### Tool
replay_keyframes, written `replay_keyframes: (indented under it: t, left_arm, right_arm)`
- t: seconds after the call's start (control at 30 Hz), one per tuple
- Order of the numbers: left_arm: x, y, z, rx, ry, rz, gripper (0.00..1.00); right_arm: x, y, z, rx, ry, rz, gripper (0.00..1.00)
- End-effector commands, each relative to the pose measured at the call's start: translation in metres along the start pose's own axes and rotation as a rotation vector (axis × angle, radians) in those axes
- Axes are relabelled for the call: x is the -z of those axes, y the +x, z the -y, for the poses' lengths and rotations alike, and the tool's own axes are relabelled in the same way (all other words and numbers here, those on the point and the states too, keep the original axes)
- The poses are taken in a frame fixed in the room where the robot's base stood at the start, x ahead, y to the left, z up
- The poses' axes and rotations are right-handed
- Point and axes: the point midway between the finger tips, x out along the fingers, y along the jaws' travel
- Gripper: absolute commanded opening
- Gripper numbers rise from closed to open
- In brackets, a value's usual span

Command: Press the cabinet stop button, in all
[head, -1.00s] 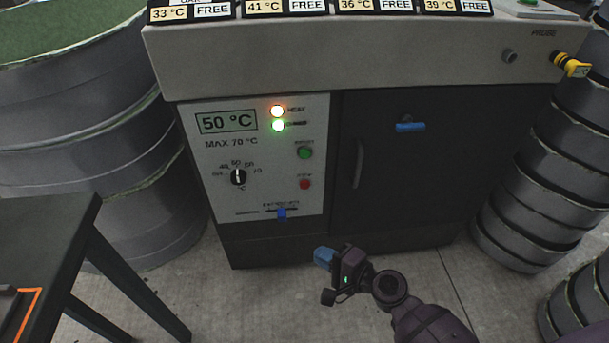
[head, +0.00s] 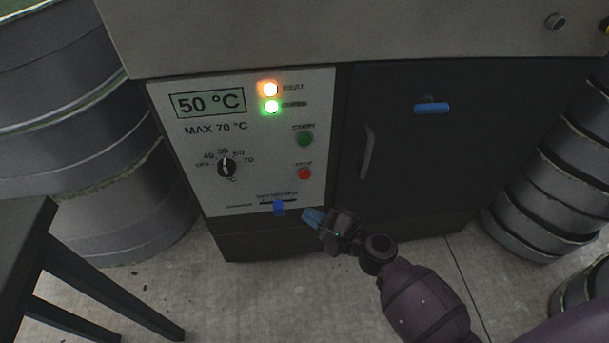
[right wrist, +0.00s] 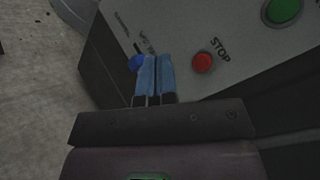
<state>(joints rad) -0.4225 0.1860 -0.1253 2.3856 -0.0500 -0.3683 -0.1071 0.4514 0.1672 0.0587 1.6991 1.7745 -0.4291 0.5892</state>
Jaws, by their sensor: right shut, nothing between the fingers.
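The red stop button (head: 304,173) is on the white control panel (head: 190,190) of the dark cabinet, below the green start button (head: 304,139). In the right wrist view the stop button (right wrist: 203,62) is just right of my fingertips, with the word STOP beside it. My right gripper (head: 311,214) has blue fingers, shut and empty, below the stop button near the panel's lower right corner. In the right wrist view its fingertips (right wrist: 155,60) are close to a blue slider knob (right wrist: 135,63); whether they touch the panel cannot be told. My left gripper is not in view.
The blue slider knob (head: 279,207) sticks out below the dial (head: 226,167). The display (head: 208,103) reads 50 °C, and an orange and a green lamp are lit. The cabinet door with its handle (head: 367,151) is at right. Ringed drums flank the cabinet.

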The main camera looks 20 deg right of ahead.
Motion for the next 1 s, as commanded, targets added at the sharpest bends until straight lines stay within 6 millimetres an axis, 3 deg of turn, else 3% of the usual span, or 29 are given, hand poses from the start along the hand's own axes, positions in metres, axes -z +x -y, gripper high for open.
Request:
replay_keyframes:
  t: [0.03,0.17,0.7,1.0]
  left_arm:
    - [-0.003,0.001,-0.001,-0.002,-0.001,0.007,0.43]
    - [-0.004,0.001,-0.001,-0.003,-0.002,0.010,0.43]
    - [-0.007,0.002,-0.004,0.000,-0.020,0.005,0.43]
    - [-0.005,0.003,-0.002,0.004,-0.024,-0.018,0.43]
  right_arm:
    - [0.004,-0.004,-0.011,-0.014,0.012,-0.010,0.00]
    - [0.008,0.001,-0.009,-0.015,0.012,-0.011,0.00]
    - [0.039,0.046,0.027,-0.009,0.006,-0.006,0.00]
    - [0.047,0.058,0.037,-0.008,0.004,-0.006,0.00]
